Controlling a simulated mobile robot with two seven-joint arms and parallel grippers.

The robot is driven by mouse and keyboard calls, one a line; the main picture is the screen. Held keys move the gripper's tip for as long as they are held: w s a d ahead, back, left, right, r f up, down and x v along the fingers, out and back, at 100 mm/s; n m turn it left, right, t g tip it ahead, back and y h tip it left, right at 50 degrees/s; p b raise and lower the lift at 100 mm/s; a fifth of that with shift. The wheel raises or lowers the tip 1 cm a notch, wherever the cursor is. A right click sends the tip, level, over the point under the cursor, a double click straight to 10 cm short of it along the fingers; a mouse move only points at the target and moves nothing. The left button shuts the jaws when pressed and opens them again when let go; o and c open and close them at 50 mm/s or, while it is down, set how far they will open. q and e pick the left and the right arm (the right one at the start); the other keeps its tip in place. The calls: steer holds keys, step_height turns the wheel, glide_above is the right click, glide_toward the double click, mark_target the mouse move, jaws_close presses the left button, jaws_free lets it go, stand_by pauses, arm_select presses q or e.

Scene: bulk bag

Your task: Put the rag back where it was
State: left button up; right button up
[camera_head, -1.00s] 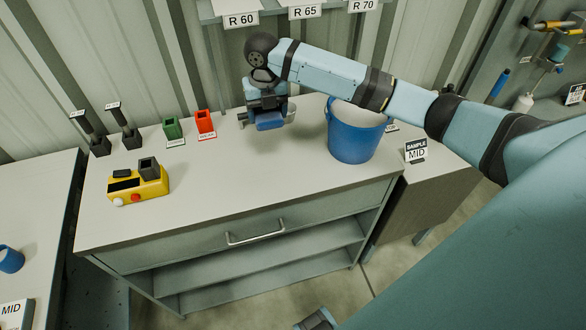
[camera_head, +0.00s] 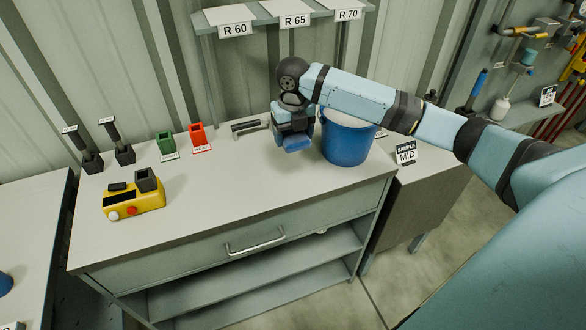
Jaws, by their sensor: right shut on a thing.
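My right gripper (camera_head: 296,138) reaches in from the right, over the back right part of the bench top, just left of the blue bucket (camera_head: 346,142). It points down and is shut on a small blue piece, which looks like the rag (camera_head: 298,145). The gripper hides part of the rag, and I cannot tell whether the rag touches the bench. My left gripper is out of view.
On the bench top (camera_head: 225,190) stand a yellow device (camera_head: 133,200), green (camera_head: 166,145) and red (camera_head: 200,138) holders, and two dark-handled tools. A low grey bar (camera_head: 250,126) lies left of my gripper. The front middle is clear.

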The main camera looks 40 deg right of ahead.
glide_above(293, 175)
step_height(293, 175, down, 8)
steer(key=shift+f, duration=2.2)
steer(key=shift+f, duration=0.15)
steer(key=o, duration=0.9)
steer(key=shift+w+r, duration=0.1)
steer(key=shift+r, duration=0.3)
step_height(293, 175, up, 12)
steer(key=shift+f, duration=0.2)
